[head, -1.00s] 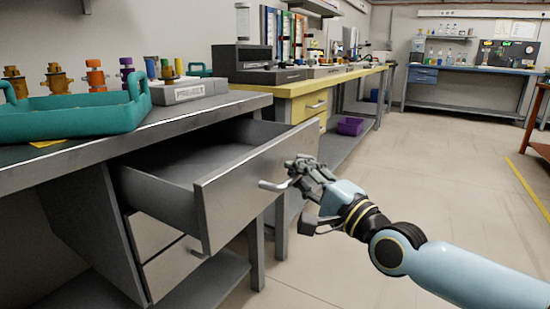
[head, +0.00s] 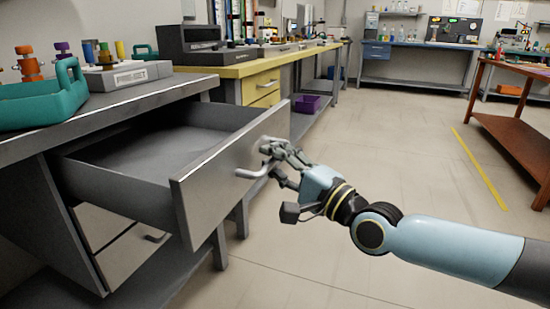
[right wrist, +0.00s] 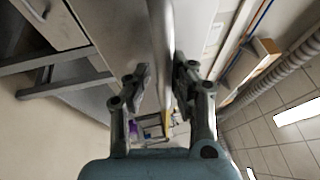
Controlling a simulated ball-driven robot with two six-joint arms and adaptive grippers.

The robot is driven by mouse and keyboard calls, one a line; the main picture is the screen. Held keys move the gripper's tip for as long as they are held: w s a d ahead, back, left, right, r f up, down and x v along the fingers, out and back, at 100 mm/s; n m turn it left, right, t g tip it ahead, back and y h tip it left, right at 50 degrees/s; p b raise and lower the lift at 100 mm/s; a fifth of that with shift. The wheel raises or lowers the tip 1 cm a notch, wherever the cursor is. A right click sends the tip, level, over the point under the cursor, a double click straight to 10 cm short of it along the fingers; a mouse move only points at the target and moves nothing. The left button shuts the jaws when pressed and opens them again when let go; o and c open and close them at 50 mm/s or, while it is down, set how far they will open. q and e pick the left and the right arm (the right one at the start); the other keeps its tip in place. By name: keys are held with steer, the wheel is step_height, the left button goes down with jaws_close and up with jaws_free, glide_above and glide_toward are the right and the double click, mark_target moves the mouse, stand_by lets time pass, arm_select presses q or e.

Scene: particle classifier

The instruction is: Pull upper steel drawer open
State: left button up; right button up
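The upper steel drawer (head: 215,179) stands well out from the grey workbench (head: 75,125). Its inside shows and looks empty. Its bar handle (head: 250,174) sticks out from the front panel. My left gripper is not in view.
A lower drawer (head: 125,255) is below, closed. A teal tray (head: 45,108) and a grey block with coloured pegs (head: 130,75) are on the bench top. A yellow-topped bench (head: 265,63) stands behind. The floor (head: 370,120) to the right is clear, with a brown table (head: 515,120) farther off.

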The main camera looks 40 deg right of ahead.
steer(key=shift+o, duration=1)
steer(key=shift+r, duration=0.1)
steer(key=s+f, duration=0.2)
steer(key=s, duration=0.9)
steer(key=shift+s+d, duration=0.4)
